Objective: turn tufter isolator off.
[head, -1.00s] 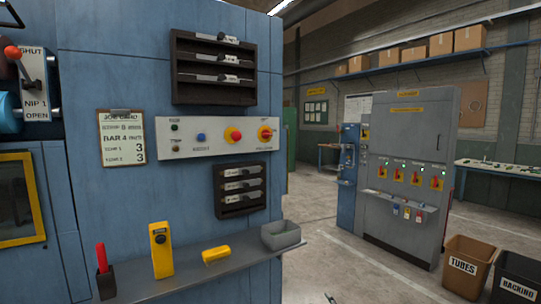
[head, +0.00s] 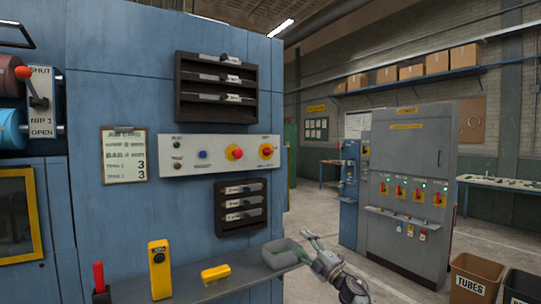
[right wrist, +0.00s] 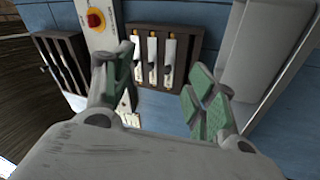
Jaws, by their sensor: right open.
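A grey cabinet (head: 408,175) stands at the right in the head view. It carries a row of red-and-yellow rotary switches (head: 419,195) with green lamps above them. Their labels are too small to read, so I cannot tell which is the tufter isolator. My right gripper (head: 312,246) is open and empty beside the grey bin, right of the machine's shelf. In the right wrist view its padded fingers (right wrist: 160,88) are spread apart. My left gripper is out of view.
The shelf (head: 225,283) holds a yellow handset (head: 160,268), a yellow tool (head: 215,273) and a grey bin (head: 287,253). Card racks (head: 240,206) hang above. A brown "TUBES" bin (head: 476,278) stands at lower right. The floor (head: 313,215) between machine and cabinet is clear.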

